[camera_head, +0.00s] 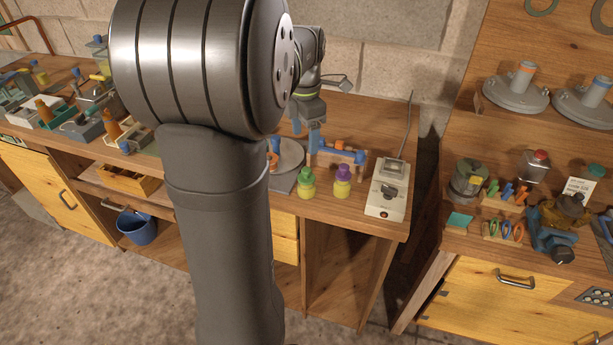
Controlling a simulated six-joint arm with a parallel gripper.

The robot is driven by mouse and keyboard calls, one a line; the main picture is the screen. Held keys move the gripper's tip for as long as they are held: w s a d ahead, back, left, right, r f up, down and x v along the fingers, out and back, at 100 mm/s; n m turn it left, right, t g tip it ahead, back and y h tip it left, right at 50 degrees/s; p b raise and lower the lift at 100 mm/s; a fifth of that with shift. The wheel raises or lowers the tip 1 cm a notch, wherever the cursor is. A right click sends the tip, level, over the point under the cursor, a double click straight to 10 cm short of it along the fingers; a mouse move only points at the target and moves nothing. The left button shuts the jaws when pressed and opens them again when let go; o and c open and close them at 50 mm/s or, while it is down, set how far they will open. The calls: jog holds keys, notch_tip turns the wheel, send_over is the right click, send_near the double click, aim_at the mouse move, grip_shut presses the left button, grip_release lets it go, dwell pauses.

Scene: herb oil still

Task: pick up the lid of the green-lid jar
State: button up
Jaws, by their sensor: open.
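The green-lid jar (306,187) is a small yellowish jar standing on the wooden bench, right of my large arm link. Its green lid (307,173) sits on top of it. My gripper (307,133) is partly seen behind the arm link, with its blue fingers pointing down. It is open, with nothing seen between the fingers. In the picture it is above the green lid and apart from it. How far it is from the jar in depth cannot be told.
A similar jar with a purple lid (343,174) stands just right. A wooden rack with blue pieces (338,156) is behind both jars. A grey round plate lies at left, partly hidden by my arm. A white switch box (388,190) stands near the bench's right end.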

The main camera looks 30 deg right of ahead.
aim_at(307, 169)
notch_tip(307, 169, down, 13)
jog(key=shift+s+d+r, duration=0.15)
dwell(0.4)
jog(key=c, duration=1)
